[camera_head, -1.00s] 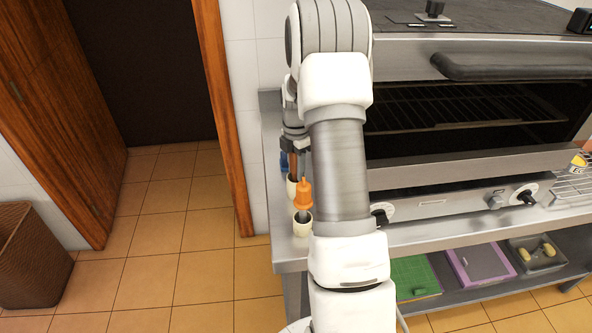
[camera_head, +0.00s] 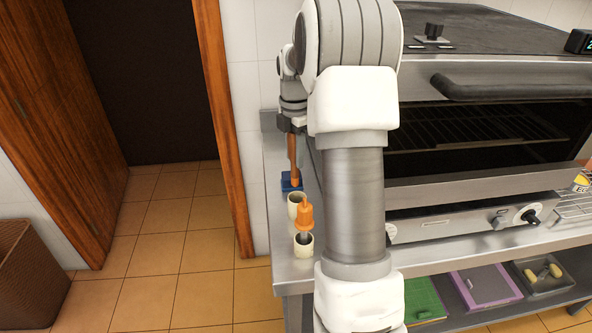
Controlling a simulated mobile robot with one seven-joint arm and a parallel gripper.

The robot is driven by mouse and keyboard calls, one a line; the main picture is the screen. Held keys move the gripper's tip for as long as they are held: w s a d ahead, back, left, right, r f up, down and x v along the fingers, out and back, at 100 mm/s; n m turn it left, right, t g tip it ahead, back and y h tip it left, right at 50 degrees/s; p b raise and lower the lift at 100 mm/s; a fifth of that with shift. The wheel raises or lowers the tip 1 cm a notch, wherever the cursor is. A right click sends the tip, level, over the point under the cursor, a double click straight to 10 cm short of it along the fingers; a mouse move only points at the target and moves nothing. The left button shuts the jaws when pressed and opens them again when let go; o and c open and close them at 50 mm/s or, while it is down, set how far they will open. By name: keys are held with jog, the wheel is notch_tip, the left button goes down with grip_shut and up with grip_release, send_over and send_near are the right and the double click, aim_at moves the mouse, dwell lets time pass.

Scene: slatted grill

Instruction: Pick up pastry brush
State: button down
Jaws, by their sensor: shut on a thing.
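My gripper (camera_head: 291,125) is shut on the upper end of a slim brown utensil (camera_head: 292,152), which looks like the pastry brush. It hangs upright, its lower end at about the rim of the rear cream cup (camera_head: 296,204) in the picture. Whether its tip is clear of the cup I cannot tell. The cup stands on the steel counter (camera_head: 281,232). An orange utensil (camera_head: 305,214) stands in the front cream cup (camera_head: 304,246). My arm covers the counter just right of the cups.
A blue object (camera_head: 291,182) lies behind the cups. The grill oven (camera_head: 470,120) stands to the right, with a wire rack (camera_head: 578,205) at the far right. The lower shelf holds a green board (camera_head: 424,300), a purple board (camera_head: 484,287) and a grey tray (camera_head: 545,288).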

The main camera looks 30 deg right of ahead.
jog(key=w+a, duration=0.4)
jog(key=a, duration=0.4)
jog(key=w+a+b, duration=0.1)
jog(key=w+a, duration=0.3)
jog(key=a, duration=0.5)
jog(key=shift+w+a+f, duration=0.2)
jog(key=shift+a+f, duration=0.05)
jog(key=shift+a, duration=0.05)
